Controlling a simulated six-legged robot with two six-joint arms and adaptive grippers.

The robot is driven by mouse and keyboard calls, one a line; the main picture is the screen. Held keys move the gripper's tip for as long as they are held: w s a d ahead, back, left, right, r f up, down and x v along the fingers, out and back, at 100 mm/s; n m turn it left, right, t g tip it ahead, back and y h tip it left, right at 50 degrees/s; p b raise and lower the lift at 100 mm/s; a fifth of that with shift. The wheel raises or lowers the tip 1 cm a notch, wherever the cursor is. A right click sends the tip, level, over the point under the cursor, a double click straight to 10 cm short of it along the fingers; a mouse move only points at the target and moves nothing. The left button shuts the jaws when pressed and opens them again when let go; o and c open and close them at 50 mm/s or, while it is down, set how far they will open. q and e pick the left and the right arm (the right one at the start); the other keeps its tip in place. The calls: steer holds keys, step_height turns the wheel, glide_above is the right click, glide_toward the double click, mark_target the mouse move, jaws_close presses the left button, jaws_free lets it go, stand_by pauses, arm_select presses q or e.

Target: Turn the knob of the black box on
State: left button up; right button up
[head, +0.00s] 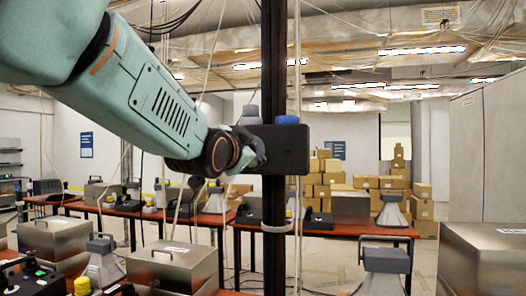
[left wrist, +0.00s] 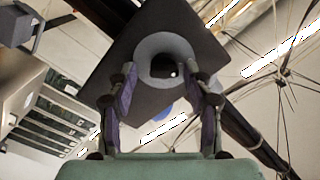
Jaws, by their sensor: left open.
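The black box (head: 285,150) is fixed on a dark vertical post, at the middle of the head view. In the left wrist view the box (left wrist: 165,30) shows as a dark face with a round grey knob (left wrist: 150,50) with a dark hollow centre. My left gripper (head: 252,150) is at the left side of the box and hides that side in the head view. In the left wrist view my left gripper (left wrist: 163,80) is open, with one finger on each side of the knob's lower part. I cannot tell whether the fingers touch it. My right gripper is not in view.
The dark post (head: 274,70) runs from top to bottom beside my left gripper. Cables hang nearby. Brown tables (head: 345,230) with metal boxes and grey horns stand behind and below.

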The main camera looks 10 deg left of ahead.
arm_select(q)
steer(key=shift+s+a, duration=0.15)
steer(key=shift+a, duration=0.4)
steer(key=shift+s+a, duration=0.1)
steer(key=shift+c, duration=0.5)
steer(key=shift+d, duration=0.5)
steer(key=c, duration=0.5)
steer(key=shift+a+f, duration=0.1)
jaws_close()
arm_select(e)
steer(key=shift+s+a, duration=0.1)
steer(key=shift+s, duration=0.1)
